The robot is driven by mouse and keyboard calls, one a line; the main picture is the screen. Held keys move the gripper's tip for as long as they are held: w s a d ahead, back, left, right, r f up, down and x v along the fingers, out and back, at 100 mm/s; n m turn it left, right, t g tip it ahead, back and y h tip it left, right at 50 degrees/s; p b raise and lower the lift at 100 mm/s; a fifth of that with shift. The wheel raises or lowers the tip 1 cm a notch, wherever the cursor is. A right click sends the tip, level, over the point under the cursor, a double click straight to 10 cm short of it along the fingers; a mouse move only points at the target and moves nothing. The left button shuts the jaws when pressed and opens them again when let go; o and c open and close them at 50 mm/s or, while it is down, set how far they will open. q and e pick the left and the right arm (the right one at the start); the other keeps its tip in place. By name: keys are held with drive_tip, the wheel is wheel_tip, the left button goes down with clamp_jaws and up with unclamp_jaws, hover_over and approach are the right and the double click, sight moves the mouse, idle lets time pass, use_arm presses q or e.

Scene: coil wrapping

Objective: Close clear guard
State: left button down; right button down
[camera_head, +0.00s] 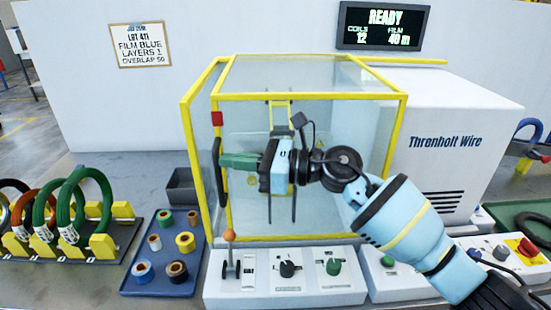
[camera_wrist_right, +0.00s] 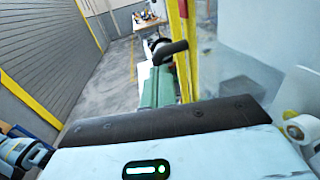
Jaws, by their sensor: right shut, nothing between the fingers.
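The clear guard (camera_head: 310,97) is a yellow-framed, see-through enclosure in the middle of the head view. A clear yellow-edged panel (camera_head: 184,125) stands at its left side, angled away from the front. I cannot tell for sure how far the guard is open. A dark upright handle (camera_head: 222,184) is by the left yellow post; a dark handle part (camera_wrist_right: 172,48) also shows in the right wrist view. My right gripper (camera_head: 224,160) has green fingers, shut and empty, pointing left with the tips at this handle. Contact is unclear. My left gripper is not in view.
A control panel (camera_head: 285,297) with a lever and knobs lies in front of the guard. A blue tray (camera_head: 130,290) of tape rolls and a rack (camera_head: 105,255) of coils stand left. A white machine housing (camera_head: 440,135) is at right.

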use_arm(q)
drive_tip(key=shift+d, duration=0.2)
use_arm(e)
drive_tip(key=a, duration=0.4)
drive_tip(key=shift+s+a, duration=0.15)
drive_tip(key=shift+s, duration=0.1)
drive_tip(key=shift+r, duration=0.1)
